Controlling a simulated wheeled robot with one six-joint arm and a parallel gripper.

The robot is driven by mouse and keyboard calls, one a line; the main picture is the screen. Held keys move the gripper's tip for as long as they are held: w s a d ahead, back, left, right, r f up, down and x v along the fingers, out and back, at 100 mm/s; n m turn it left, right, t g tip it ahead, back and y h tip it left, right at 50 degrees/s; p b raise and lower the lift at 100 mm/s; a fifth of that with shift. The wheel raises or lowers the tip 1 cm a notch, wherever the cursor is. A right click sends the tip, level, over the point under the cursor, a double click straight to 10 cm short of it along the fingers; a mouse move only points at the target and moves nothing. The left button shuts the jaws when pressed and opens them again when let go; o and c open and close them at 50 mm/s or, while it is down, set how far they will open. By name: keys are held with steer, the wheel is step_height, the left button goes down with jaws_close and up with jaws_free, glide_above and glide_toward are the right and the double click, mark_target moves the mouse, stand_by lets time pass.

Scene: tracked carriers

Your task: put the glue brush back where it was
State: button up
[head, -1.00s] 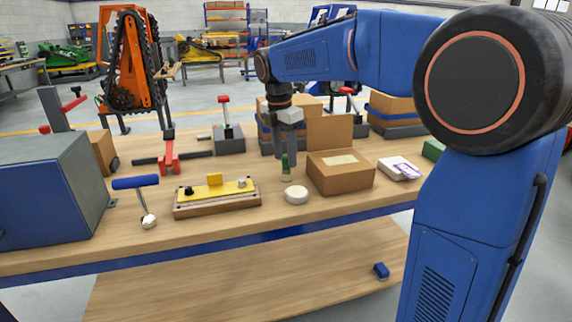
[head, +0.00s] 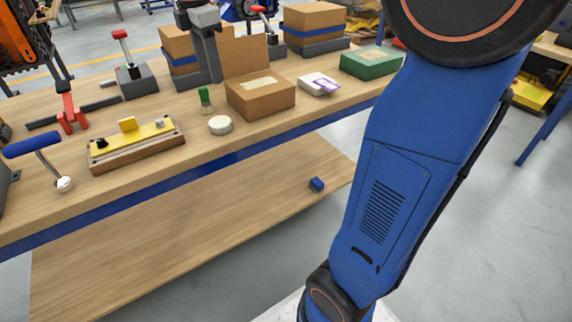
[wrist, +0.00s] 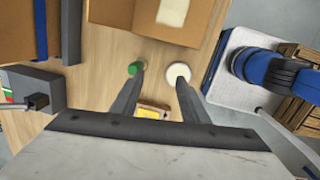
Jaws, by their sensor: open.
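The glue brush (head: 205,98), with a green body, stands upright on the workbench, left of the open cardboard box and behind a round white disc (head: 220,124). From above, in the wrist view, the brush (wrist: 135,68) shows as a green round top by the left fingertip. The disc (wrist: 178,72) lies by the right fingertip. My gripper (wrist: 160,80) is open and empty, its fingers pointing down over the bench. In the head view its fingers (head: 212,62) appear just above and behind the brush, apart from it.
The cardboard box (head: 262,98) stands right of the brush, with a white-purple packet (head: 318,84) and a green box (head: 370,62) beyond. A yellow-topped fixture (head: 135,142) and a blue-handled tool (head: 35,145) lie to the left. A blue block (head: 316,184) sits on the lower shelf.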

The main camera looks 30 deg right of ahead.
steer(key=s+d+f+m+t, duration=0.1)
steer(key=s+d+f+m, duration=0.1)
steer(key=s+f+m, duration=0.4)
steer(key=s+d+f+m+t, duration=0.1)
steer(key=s+f+m, duration=0.5)
steer(key=s, duration=0.6)
steer(key=s+d+f+m+t, duration=0.1)
steer(key=s+d+f+m, duration=0.2)
steer(key=s+f+m, duration=0.3)
steer(key=s+m, duration=0.1)
steer(key=s, duration=0.2)
steer(key=shift+t+y, duration=0.3)
steer(key=shift+y, duration=0.1)
steer(key=shift+s+r, duration=0.1)
